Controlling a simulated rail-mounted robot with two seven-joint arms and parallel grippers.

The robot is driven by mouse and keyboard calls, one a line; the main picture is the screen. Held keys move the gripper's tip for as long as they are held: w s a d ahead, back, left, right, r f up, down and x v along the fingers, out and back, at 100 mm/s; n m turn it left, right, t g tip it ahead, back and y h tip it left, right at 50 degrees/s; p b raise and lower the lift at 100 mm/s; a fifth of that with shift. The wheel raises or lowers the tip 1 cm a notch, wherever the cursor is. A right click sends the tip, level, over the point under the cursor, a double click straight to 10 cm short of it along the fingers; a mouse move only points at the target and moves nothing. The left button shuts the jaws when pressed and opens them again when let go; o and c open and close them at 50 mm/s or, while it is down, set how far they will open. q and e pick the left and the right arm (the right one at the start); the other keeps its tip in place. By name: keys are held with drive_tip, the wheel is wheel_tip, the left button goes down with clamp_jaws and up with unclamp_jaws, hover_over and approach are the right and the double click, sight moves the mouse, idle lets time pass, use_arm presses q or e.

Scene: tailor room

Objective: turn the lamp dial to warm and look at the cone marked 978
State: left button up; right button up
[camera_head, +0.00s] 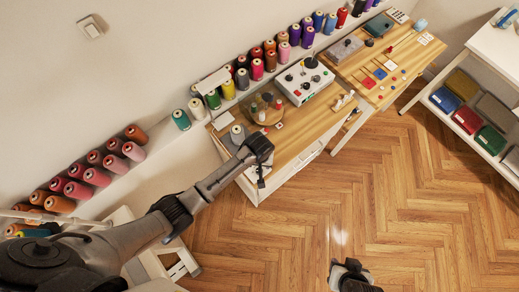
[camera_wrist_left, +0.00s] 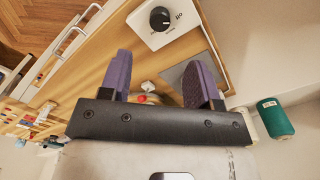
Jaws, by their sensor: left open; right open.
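A white box (camera_wrist_left: 165,28) with a round black dial (camera_wrist_left: 160,18) lies at the top of the left wrist view, just beyond my finger tips; its lettering is too small to read surely. In the head view it is hidden by my left arm. My left gripper (camera_head: 262,176) is above the left end of the near table; in the left wrist view its purple fingers (camera_wrist_left: 167,78) are apart and empty. My right gripper (camera_head: 350,274) is open over the floor. Many thread cones line the wall, including a teal cone (camera_head: 181,119); I cannot read any number.
A grey pad (camera_wrist_left: 192,80) lies beside my left fingers. A round turntable (camera_head: 264,109) with small items and a white control box (camera_head: 303,82) stand farther along the table. A second table (camera_head: 372,95) carries small parts. The floor (camera_head: 400,200) is clear.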

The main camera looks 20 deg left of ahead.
use_arm(q)
wheel_tip(320, 180, down, 10)
drive_tip(key=shift+b, duration=0.75)
drive_tip(key=c, duration=0.9)
